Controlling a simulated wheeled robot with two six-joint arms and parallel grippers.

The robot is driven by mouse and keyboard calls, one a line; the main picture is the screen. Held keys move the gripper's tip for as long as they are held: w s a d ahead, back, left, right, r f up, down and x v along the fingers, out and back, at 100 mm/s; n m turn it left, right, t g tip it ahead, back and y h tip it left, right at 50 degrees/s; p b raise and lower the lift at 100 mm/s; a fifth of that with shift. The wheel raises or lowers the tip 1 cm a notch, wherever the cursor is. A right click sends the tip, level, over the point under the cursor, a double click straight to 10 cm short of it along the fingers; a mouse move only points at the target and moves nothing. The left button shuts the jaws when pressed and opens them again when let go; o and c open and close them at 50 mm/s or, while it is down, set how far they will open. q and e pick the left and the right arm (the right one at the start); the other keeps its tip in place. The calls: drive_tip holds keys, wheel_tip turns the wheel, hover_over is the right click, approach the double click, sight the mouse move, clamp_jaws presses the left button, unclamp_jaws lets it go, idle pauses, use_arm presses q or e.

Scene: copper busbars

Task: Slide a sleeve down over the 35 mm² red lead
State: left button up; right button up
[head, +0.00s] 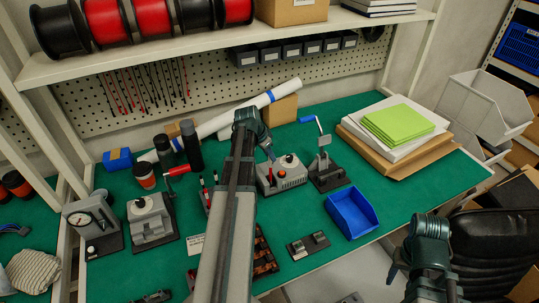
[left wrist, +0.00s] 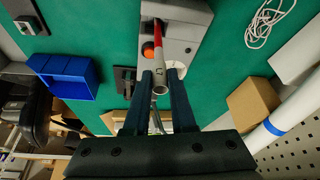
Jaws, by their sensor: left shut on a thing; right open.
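My left gripper (head: 269,153) is shut above a grey bench device (head: 288,180) with an orange-red button. In the left wrist view the fingers of my left gripper (left wrist: 158,95) hold a grey tube (left wrist: 159,88) whose hollow end faces the camera. A red length (left wrist: 157,36) shows beyond the tube, over the device (left wrist: 182,28); I cannot tell whether they are joined. Small red pieces (head: 215,176) stand left of my left arm, partly hidden by it. I cannot tell which lead is the 35 mm² one. My right gripper (head: 396,267) is open and empty at the lower right, off the bench.
A blue bin (head: 352,212) and a lever tool (head: 326,172) stand right of the device. A gauge (head: 92,222), a grey press (head: 150,218) and dark bottles (head: 192,145) are on the left.

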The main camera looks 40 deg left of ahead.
use_arm(q)
drive_tip(key=shift+f, duration=0.15)
idle(0.4)
drive_tip(key=o, duration=0.8)
idle(0.3)
drive_tip(key=shift+r+p, duration=1.45)
drive_tip(key=shift+r, duration=0.1)
wheel_tip(320, 180, up, 11)
drive_tip(key=p, duration=1.1)
